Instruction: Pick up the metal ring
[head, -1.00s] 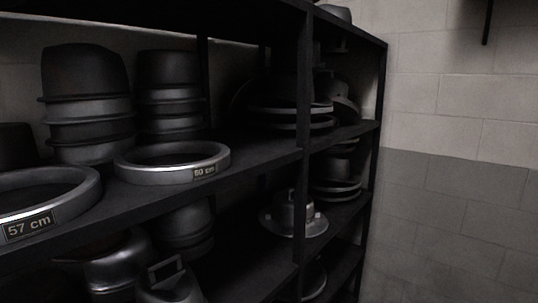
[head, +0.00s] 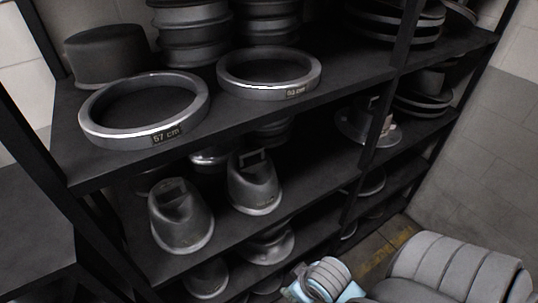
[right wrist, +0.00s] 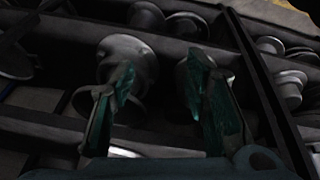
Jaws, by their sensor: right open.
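Two metal rings lie flat on the upper dark shelf in the head view. The left ring (head: 91,127) carries a "57 cm" label and sits near the shelf's front edge. The right ring (head: 232,88) carries a smaller label, too small to read surely. My right gripper (right wrist: 165,95) shows two teal fingers spread apart with nothing between them in the right wrist view. In the head view my right arm is low at the bottom right, below and well apart from both rings. My left gripper is out of sight.
Stacked dark hat blocks (head: 190,38) stand behind the rings, and a dark round block (head: 105,55) stands behind the left ring. A black upright post (head: 385,110) stands right of the rings.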

